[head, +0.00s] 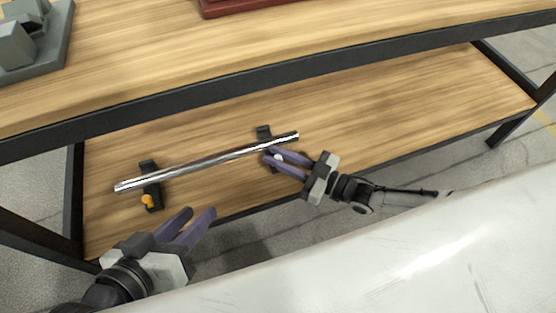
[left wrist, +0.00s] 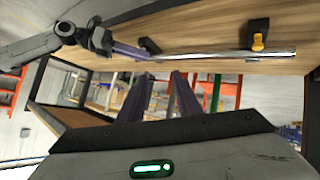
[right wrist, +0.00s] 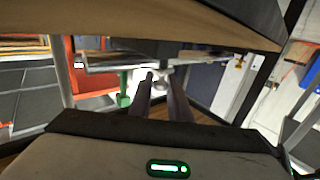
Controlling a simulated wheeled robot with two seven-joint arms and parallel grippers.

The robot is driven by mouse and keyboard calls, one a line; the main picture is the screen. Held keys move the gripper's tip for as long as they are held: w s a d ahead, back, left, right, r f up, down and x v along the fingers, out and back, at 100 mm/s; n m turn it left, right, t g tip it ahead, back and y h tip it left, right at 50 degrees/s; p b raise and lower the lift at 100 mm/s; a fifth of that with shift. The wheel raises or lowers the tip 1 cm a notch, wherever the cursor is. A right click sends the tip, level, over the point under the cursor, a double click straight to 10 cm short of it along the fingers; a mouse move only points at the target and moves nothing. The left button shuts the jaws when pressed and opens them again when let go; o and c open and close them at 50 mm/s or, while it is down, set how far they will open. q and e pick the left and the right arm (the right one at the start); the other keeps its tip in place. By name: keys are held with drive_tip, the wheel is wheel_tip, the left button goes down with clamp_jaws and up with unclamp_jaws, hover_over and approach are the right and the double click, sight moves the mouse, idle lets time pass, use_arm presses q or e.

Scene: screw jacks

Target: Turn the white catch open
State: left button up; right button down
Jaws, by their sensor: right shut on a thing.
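The white catch (head: 278,157) is a small white knob on the right-hand dark bracket (head: 264,131), under a long shiny metal bar (head: 205,161) on the lower wooden shelf. My right gripper (head: 268,156) is at this bracket with its purple fingers shut on the white catch, which they partly hide. Whether the catch is turned cannot be told. An orange catch (head: 147,200) sits on the left-hand bracket (head: 149,166); it also shows in the left wrist view (left wrist: 258,43). My left gripper (head: 200,212) is open and empty, in front of the shelf and apart from the bar.
The upper shelf's dark front edge (head: 260,80) runs above and behind the bar. Grey blocks (head: 22,42) and a dark red object (head: 245,5) stand on the upper shelf. The lower shelf (head: 400,100) is clear to the right.

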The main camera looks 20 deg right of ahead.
use_arm(q)
drive_tip(key=shift+d+r, duration=0.2)
drive_tip(key=shift+r, duration=0.1)
use_arm(e)
drive_tip(key=shift+f+n+g+y, duration=0.1)
drive_tip(key=shift+n+g+y, duration=0.3)
drive_tip(key=shift+g+y, duration=0.1)
use_arm(q)
drive_tip(key=shift+h, duration=0.3)
use_arm(e)
drive_tip(key=c, duration=1.7)
unclamp_jaws()
use_arm(q)
drive_tip(key=shift+r, duration=0.1)
